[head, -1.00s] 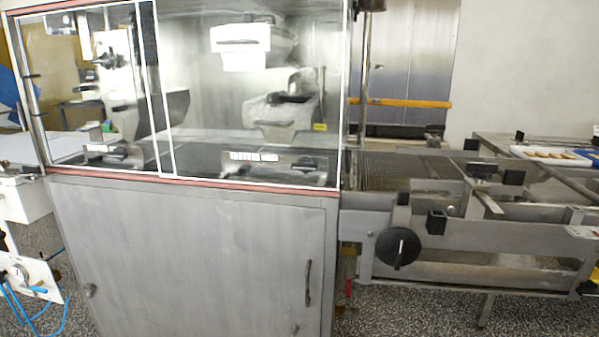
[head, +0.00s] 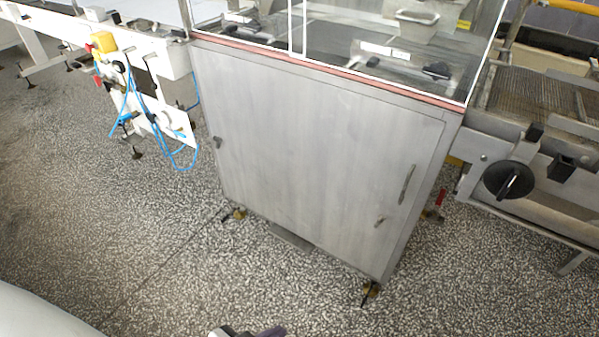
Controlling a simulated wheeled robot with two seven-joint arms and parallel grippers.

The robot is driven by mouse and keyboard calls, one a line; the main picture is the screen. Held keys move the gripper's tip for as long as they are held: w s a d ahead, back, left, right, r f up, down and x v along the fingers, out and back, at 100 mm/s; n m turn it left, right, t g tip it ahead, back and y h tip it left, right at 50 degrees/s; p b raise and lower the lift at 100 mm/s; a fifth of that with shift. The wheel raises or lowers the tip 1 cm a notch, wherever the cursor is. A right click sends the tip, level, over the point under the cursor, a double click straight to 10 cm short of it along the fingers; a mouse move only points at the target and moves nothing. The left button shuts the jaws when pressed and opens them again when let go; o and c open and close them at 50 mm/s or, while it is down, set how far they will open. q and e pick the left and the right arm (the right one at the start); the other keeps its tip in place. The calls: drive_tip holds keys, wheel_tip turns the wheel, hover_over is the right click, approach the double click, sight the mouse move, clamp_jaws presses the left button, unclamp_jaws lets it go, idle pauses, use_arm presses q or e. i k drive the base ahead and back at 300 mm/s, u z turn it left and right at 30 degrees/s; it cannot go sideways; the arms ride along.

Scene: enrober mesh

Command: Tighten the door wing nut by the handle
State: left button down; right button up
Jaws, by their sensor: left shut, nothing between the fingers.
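The grey metal cabinet door (head: 300,140) fills the middle of the head view. Its curved dark handle (head: 407,184) is upright near the door's right edge. A small door wing nut (head: 379,221) sits below and left of the handle; its exact angle is too small to tell. Another small fastener (head: 218,143) is at the door's left edge. My left gripper (head: 247,331) just shows at the bottom edge, shut and empty, well apart from the door. Most of it is cut off. My right gripper is out of view.
Speckled floor (head: 180,260) lies clear before the cabinet. Cabinet feet (head: 370,290) stick out at the bottom corners. A conveyor with a black knob (head: 509,180) stands at right. Blue hoses (head: 150,120) hang from a white frame at left.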

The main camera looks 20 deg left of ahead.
sight(381, 218)
drive_tip(key=k, duration=0.5)
drive_tip(key=z, duration=1.55)
drive_tip(key=i, duration=1.25)
drive_tip(key=u, duration=1.35)
